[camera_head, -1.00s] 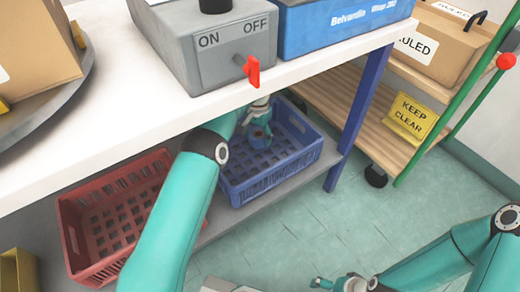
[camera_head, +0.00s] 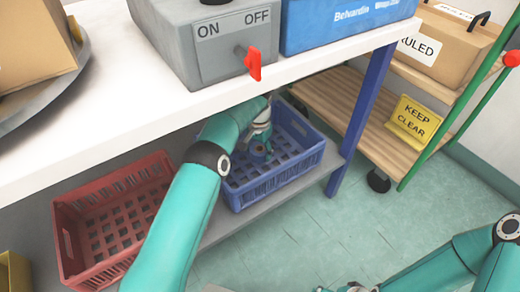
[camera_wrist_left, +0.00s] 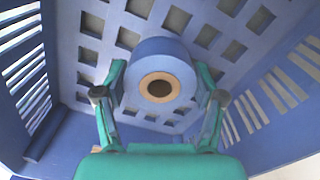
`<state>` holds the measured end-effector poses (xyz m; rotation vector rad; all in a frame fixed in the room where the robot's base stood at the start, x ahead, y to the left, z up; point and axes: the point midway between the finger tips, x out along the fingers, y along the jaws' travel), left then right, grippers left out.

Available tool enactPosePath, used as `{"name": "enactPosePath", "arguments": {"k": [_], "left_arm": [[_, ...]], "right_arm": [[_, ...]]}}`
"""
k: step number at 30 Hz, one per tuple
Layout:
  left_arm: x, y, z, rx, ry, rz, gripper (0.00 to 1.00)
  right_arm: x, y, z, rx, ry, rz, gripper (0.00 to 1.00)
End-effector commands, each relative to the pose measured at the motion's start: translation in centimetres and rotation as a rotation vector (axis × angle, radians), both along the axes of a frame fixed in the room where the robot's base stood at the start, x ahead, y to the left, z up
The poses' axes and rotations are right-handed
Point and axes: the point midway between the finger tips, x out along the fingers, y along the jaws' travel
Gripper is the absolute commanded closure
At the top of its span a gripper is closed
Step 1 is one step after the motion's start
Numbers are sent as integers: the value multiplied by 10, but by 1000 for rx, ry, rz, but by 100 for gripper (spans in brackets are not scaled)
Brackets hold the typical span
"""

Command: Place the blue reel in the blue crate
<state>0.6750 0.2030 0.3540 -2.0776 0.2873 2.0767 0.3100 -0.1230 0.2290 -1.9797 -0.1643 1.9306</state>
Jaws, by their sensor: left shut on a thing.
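The blue reel (camera_wrist_left: 160,65), with a tan core and a dark hole, is between the fingers of my left gripper (camera_wrist_left: 160,85), which is shut on it. In the left wrist view the floor and walls of the blue crate (camera_wrist_left: 68,20) surround it. In the head view the blue crate (camera_head: 290,178) stands on the lower shelf, and my left gripper (camera_head: 259,150) reaches down inside it with the reel (camera_head: 258,155) low in the crate. I cannot tell whether the reel touches the crate floor. My right gripper is at the bottom edge, mostly cut off.
A red crate (camera_head: 110,215) stands left of the blue crate on the lower shelf (camera_head: 215,232). The white tabletop (camera_head: 120,95) lies above, carrying a grey switch box (camera_head: 205,50) and a blue box (camera_head: 345,22). A wooden rack (camera_head: 350,105) stands at the right.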

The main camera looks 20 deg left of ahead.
Motion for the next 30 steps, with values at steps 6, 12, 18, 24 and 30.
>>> {"name": "enactPosePath", "arguments": {"k": [6,12,18,24,30], "left_arm": [[0,0,-4,0,0,0,69],[0,0,-4,0,0,0,5],[0,0,-4,0,0,1,5],[0,1,1,0,-1,1,5],[0,0,31,-1,-2,1,5]], "right_arm": [[0,0,0,0,0,0,5],[0,0,0,0,0,0,5],[0,0,0,0,0,0,5],[0,0,0,0,0,0,5],[0,0,13,0,0,0,5]]}}
